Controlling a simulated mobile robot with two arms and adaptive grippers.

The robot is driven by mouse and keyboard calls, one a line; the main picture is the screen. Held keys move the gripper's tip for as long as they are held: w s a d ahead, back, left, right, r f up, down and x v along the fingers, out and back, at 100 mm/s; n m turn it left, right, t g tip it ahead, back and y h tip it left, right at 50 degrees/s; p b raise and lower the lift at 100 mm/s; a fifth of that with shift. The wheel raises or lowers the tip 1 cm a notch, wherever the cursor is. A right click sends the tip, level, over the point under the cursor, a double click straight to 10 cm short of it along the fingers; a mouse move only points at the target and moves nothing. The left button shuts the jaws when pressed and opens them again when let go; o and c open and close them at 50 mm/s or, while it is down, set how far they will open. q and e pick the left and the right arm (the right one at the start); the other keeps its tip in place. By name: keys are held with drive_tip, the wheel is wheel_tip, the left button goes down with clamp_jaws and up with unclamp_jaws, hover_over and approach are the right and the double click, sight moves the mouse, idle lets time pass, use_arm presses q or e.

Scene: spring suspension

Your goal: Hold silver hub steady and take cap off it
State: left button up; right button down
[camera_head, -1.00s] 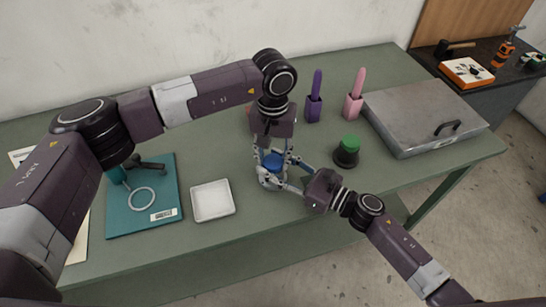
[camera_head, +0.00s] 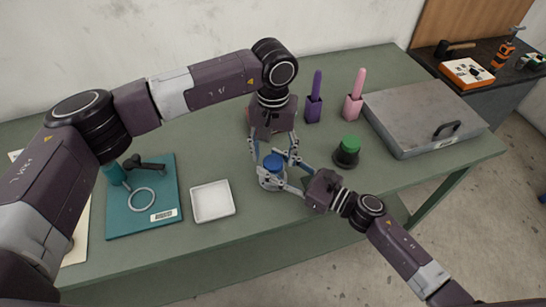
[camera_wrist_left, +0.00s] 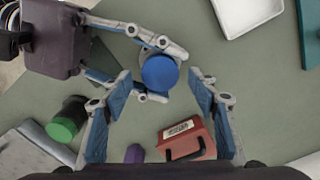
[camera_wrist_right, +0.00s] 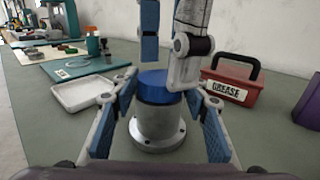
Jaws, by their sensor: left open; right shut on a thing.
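The silver hub (camera_head: 270,183) stands upright on the green table near its front edge. It also shows in the right wrist view (camera_wrist_right: 158,128), a cylinder with a bolted flange. The blue cap (camera_head: 273,163) sits on top of the hub and shows round in the left wrist view (camera_wrist_left: 160,74). My right gripper (camera_head: 282,183) is shut on the hub, a finger on each side. My left gripper (camera_head: 274,155) points down above the cap, fingers spread wide and empty. In the right wrist view its fingers hang above and behind the cap.
An empty white tray (camera_head: 212,213) lies left of the hub, beside a teal mat (camera_head: 116,208). A green-capped dark part (camera_head: 347,152) stands to the right. A red grease box (camera_wrist_right: 230,84) is behind the hub. A grey metal case (camera_head: 405,107) lies at the right.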

use_arm(q)
wheel_tip(320, 180, up, 3)
drive_tip(key=shift+f, duration=0.15)
drive_tip(key=shift+c, duration=0.5)
wheel_tip(320, 180, up, 3)
drive_tip(key=m, duration=0.3)
drive_tip(key=shift+f, duration=4)
drive_tip(key=c, duration=1.2)
drive_tip(key=n, duration=0.3)
